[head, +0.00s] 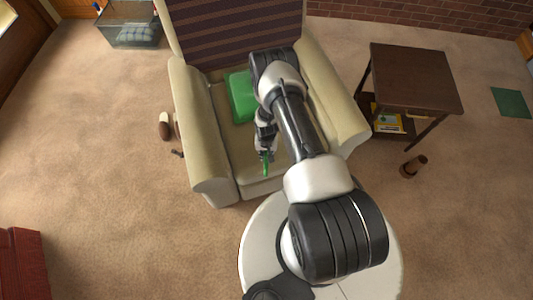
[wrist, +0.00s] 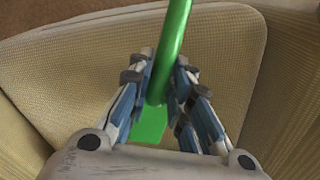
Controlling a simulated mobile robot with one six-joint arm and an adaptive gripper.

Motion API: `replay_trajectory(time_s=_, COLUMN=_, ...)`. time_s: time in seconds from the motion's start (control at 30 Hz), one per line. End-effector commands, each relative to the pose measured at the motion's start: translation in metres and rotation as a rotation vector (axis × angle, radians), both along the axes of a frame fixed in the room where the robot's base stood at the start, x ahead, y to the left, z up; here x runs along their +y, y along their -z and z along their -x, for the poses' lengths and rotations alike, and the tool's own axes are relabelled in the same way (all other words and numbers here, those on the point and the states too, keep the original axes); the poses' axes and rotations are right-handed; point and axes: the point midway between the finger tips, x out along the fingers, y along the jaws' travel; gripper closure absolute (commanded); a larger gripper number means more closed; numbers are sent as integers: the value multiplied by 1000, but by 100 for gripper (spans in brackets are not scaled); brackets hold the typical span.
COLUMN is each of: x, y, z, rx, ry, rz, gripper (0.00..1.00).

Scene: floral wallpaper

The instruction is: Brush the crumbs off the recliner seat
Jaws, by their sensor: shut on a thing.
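The cream recliner (head: 200,140) has a dark striped back. Its seat (head: 232,140) is partly hidden behind my arm. My gripper (head: 265,155) is over the front part of the seat. It is shut on a green tool (head: 265,169), probably the brush. In the wrist view my gripper (wrist: 164,68) has its fingers on both sides of the green tool (wrist: 174,40), which has a round rod and a flat end between the fingers. Cream ribbed upholstery (wrist: 75,75) lies behind it. I cannot make out any crumbs, nor whether the tool touches the seat.
A green cushion (head: 240,98) sits at the back left of the seat. A dark side table (head: 415,75) with things on its lower shelf stands right of the recliner. Slippers (head: 165,125) and a brown object (head: 413,167) lie on the carpet. A glass tank (head: 130,22) is at back left.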

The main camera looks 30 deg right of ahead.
Motion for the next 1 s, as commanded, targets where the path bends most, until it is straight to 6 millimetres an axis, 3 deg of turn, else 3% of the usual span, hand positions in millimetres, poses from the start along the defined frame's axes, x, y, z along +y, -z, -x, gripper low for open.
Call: replay_trajectory(time_s=1.0, x=0, y=19, z=0, rx=-1, ry=0, rz=1, gripper=100)
